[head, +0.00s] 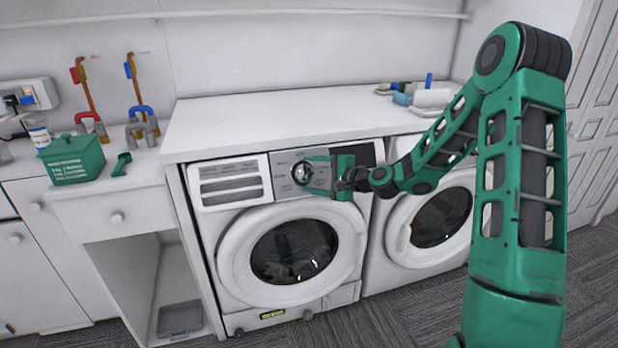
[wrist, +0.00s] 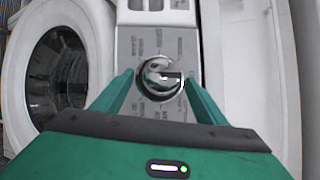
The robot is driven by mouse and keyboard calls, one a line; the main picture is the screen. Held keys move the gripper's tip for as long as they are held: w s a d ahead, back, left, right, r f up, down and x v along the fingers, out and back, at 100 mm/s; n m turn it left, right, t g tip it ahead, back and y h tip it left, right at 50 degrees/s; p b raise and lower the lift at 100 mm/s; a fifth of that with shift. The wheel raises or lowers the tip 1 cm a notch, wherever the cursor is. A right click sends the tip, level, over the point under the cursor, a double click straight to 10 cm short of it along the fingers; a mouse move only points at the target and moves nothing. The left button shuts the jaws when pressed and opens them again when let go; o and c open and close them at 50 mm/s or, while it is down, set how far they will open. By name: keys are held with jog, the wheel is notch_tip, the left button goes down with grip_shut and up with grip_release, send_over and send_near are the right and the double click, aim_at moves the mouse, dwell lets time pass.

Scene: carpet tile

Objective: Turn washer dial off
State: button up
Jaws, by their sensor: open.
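The washer dial (head: 302,173) is a round silver knob on the grey control panel of the left front-loading washer (head: 231,236). In the wrist view the dial (wrist: 162,77) sits between the two green fingers of my gripper (wrist: 160,85), with printed labels around it. The fingers are apart, one on each side of the dial, and I cannot tell whether they touch it. In the head view my gripper (head: 318,174) reaches the panel from the right and its dark wrist hides the panel's right part.
A second machine (head: 402,235) stands to the right. A white countertop (head: 260,120) runs above both, with small items at its right end. A green box (head: 72,158) and a green scoop (head: 121,163) sit on the left counter. Grey carpet is clear in front.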

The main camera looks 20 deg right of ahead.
jog(key=v, duration=1)
jog(key=shift+s+d, duration=0.25)
jog(key=shift+s, duration=0.05)
jog(key=shift+r, duration=0.1)
jog(key=s+d+f+n+g+h, duration=0.1)
jog(key=s+f+n+g+h, duration=0.1)
jog(key=s+n+g, duration=0.3)
jog(key=s+f+n+g+h, duration=0.1)
jog(key=s+f+n, duration=0.1)
jog(key=s, duration=0.6)
jog(key=s+d+r+n+g+h, duration=0.1)
jog(key=s+d+r+g+h, duration=0.1)
jog(key=s, duration=1.2)
jog(key=s+d+r+n+g+h, duration=0.1)
jog(key=s+d+r+g, duration=0.3)
jog(key=s, duration=1)
jog(key=shift+d+g+h, duration=0.3)
jog(key=shift+d+h, duration=0.4)
jog(key=shift+d, duration=0.2)
